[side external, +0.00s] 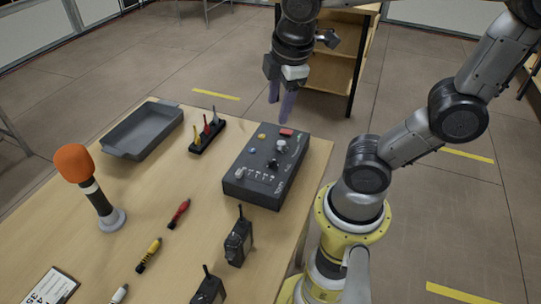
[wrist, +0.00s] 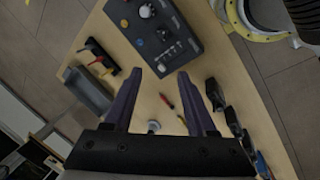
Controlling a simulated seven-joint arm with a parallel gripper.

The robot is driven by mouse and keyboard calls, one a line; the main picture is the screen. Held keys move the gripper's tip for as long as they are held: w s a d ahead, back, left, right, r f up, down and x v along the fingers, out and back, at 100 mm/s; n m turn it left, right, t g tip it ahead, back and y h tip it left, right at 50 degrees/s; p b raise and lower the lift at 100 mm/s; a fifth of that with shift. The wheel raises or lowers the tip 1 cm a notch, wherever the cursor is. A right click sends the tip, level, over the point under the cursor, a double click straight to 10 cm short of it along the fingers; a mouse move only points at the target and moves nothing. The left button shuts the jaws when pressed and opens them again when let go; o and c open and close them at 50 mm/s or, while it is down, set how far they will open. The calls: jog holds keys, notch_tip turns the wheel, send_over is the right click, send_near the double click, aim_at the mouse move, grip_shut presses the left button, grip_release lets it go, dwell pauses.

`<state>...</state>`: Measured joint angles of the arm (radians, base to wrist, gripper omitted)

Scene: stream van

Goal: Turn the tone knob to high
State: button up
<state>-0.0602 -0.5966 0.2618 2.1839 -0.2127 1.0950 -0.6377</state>
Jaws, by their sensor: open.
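A dark grey control box (side external: 240,186) lies on the table near its right edge; it also shows at the top of the wrist view (wrist: 190,40). Its top carries a pale knob (side external: 281,147), a black knob (side external: 273,164), a row of small pale switches or sliders, and red, orange and blue parts. The labels are too small to read, so I cannot tell which is the tone knob or where it points. My gripper (side external: 280,108) is open and empty, with purple fingers. It hangs above the far end of the box in the side view, apart from it.
A rack (side external: 207,136) with several upright pieces and a grey tray (side external: 143,131) stand left of the box. An orange-topped microphone (side external: 96,190), black radios (side external: 239,242) and red and yellow pen-like items (side external: 179,213) stand or lie nearer. Bare table lies left of the box.

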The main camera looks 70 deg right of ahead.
jog(key=w+f+n+g+h, duration=0.2)
jog(key=w+f+n+g, duration=0.1)
jog(key=w+f+n, duration=0.1)
jog(key=n, duration=0.2)
send_near(272, 160)
jog(key=shift+g, duration=0.4)
jog(key=x, duration=0.8)
jog(key=shift+w+d, duration=0.15)
jog(key=shift+w, duration=0.2)
grip_shut()
